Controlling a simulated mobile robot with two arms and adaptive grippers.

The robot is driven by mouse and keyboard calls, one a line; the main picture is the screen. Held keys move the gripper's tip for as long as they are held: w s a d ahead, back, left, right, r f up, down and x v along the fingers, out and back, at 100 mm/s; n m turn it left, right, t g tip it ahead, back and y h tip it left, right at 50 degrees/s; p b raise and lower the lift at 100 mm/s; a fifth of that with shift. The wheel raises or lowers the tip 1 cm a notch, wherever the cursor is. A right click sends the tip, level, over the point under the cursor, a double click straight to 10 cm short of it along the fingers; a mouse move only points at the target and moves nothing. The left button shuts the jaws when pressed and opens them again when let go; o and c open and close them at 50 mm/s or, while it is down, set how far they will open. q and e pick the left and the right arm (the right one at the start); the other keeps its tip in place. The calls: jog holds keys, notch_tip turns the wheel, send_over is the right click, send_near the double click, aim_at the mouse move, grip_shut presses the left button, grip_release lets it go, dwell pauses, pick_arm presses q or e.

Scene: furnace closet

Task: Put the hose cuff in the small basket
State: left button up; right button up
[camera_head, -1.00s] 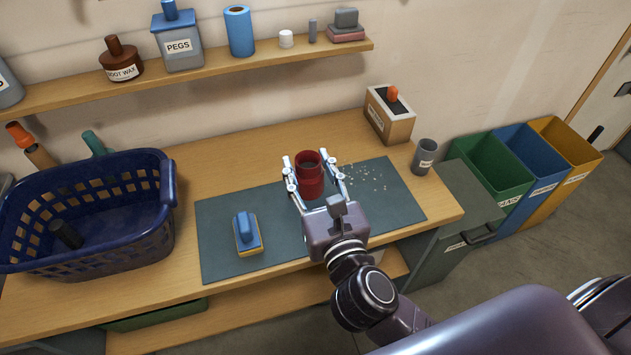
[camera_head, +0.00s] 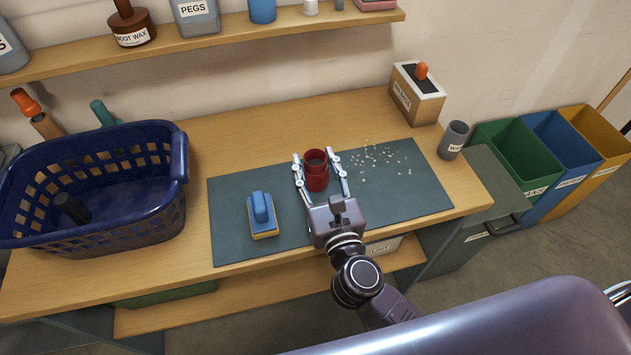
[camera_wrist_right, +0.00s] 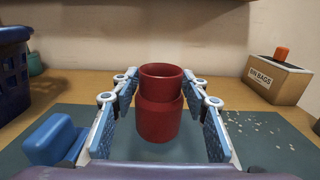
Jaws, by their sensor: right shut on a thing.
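The hose cuff (camera_head: 316,170) is a dark red stepped cylinder with an open top, upright over the grey-green mat (camera_head: 400,208). My right gripper (camera_head: 320,166) is shut on it, one finger on each side. The right wrist view also shows the cuff (camera_wrist_right: 160,104) between the blue-padded fingers. I cannot tell whether its bottom touches the mat. A dark blue slatted basket (camera_head: 150,218) stands at the bench's left end, with a black cylinder (camera_head: 71,207) inside. No smaller basket is plain in view. My left gripper is not in view.
A blue and yellow block-shaped brush (camera_head: 262,214) lies on the mat between cuff and basket. Pale crumbs (camera_head: 382,158) lie right of the cuff. A bin-bag box (camera_head: 416,95) and grey cup (camera_head: 453,140) stand at the right. A shelf (camera_head: 240,38) runs above.

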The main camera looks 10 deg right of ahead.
aim_at(319, 189)
jog(key=shift+f, duration=0.3)
notch_tip(319, 189, down, 4)
jog(key=shift+r+b, duration=0.2)
jog(key=shift+b, duration=0.6)
jog(key=shift+f, duration=0.3)
jog(key=shift+f, duration=0.2)
jog(key=o, duration=1.4)
